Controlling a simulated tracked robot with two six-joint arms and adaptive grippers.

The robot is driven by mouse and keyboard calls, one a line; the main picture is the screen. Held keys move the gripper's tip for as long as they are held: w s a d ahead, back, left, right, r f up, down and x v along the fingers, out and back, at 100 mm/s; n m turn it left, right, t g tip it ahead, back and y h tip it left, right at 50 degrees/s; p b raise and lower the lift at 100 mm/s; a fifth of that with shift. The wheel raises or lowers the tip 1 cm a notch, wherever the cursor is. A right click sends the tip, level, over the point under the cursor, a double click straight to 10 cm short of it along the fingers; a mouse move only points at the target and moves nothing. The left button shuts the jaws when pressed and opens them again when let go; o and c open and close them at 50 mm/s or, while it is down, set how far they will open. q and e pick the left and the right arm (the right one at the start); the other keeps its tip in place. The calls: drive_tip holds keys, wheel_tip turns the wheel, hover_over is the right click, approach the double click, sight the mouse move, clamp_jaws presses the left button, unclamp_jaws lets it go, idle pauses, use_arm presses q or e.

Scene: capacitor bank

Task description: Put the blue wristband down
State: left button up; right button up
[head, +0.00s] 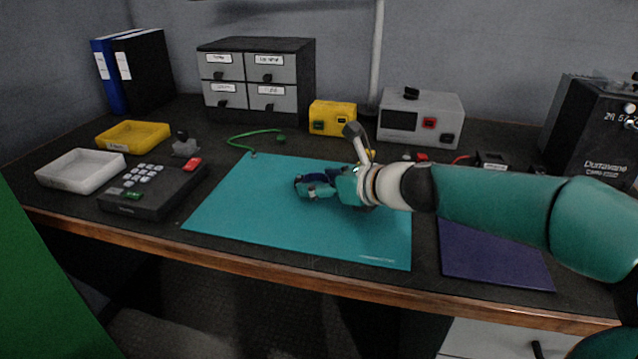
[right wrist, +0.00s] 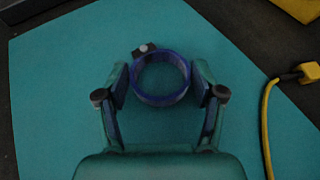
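The blue wristband (right wrist: 161,99) is a round ring with a small grey stud on its upper left side. In the right wrist view it sits between the two fingers of my right gripper (right wrist: 161,88), with a pad against each side. In the head view the wristband (head: 299,184) shows at the tips of my right gripper (head: 312,185), over the middle of the teal mat (head: 250,215). I cannot tell whether it touches the mat. My left gripper is not in view.
Left of the mat are a dark keypad box (head: 150,190), a white tray (head: 80,172) and a yellow tray (head: 134,137). Behind stand a drawer unit (head: 257,77), a yellow box (head: 332,118) and a grey device (head: 420,115). The mat's front left is clear.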

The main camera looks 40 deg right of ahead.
drive_tip(key=shift+o, duration=1)
drive_tip(key=shift+s+d+r, duration=0.1)
drive_tip(key=shift+s+r, duration=0.1)
drive_tip(key=shift+s, duration=0.05)
drive_tip(key=p+v, duration=0.3)
drive_tip(key=v, duration=0.7)
drive_tip(key=shift+s+d+r+p, duration=0.1)
drive_tip(key=shift+s+p, duration=0.1)
drive_tip(key=shift+s, duration=0.15)
drive_tip(key=shift+s+r+p, duration=0.1)
drive_tip(key=shift+s+p, duration=0.05)
drive_tip(key=shift+s, duration=0.2)
